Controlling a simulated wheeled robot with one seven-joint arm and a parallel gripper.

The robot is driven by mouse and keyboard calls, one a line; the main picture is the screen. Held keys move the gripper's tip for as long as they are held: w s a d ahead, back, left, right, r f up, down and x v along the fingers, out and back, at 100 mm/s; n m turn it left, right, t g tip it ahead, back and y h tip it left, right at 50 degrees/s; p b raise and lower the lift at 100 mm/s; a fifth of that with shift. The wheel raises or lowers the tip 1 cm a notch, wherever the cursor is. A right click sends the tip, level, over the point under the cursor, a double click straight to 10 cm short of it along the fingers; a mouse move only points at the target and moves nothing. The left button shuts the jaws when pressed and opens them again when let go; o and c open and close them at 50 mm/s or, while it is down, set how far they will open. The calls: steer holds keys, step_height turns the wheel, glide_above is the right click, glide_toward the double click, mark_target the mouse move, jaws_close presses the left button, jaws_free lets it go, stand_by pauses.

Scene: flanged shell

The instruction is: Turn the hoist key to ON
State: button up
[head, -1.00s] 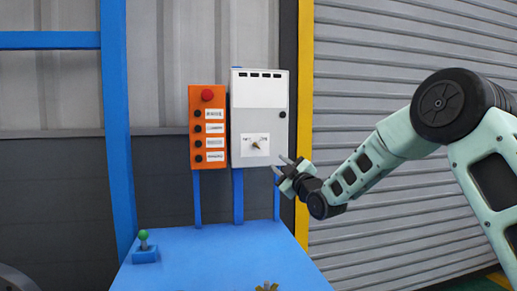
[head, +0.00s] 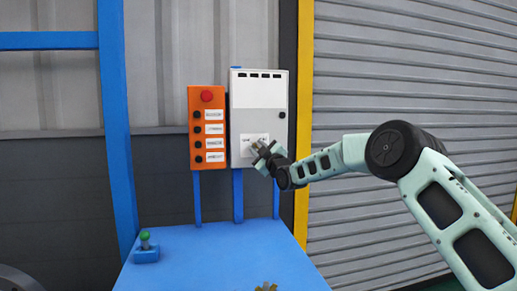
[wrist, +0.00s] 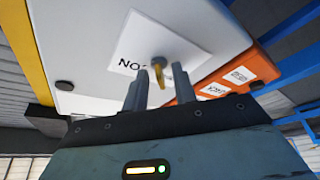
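The hoist key (wrist: 160,74) is a small brass-coloured piece on a white label plate (wrist: 160,45), on the front of the grey-white control box (head: 258,105). The wrist view shows the plate upside down, with lettering reading "NO" to the key's left. My gripper (wrist: 158,78) is open. In the wrist view its two grey fingers lie on either side of the key, with gaps on both sides. I cannot tell how deep the key sits between the tips. In the head view my gripper (head: 262,148) covers the key and part of the plate.
An orange button box (head: 208,127) with a red button stands directly left of the control box. Below is a blue table (head: 215,260) with a green-topped lever (head: 145,247). A yellow post (head: 303,120) and a grey shutter (head: 400,60) lie to the right.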

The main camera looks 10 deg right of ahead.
steer(key=shift+c, duration=0.4)
jaws_close()
steer(key=shift+f+m+b, duration=0.15)
steer(key=shift+m+b, duration=0.25)
steer(key=shift+b, duration=0.2)
steer(key=m+h+b, duration=0.2)
steer(key=m+h, duration=0.2)
steer(key=m, duration=0.4)
steer(key=m+h+b, duration=0.2)
steer(key=m+h, duration=0.1)
steer(key=m, duration=0.5)
steer(key=a+m+h+b, duration=0.1)
steer(key=m+h, duration=0.3)
steer(key=m, duration=0.4)
steer(key=shift+r+h+b, duration=0.3)
steer(key=shift+b, duration=0.6)
steer(key=shift+m, duration=0.4)
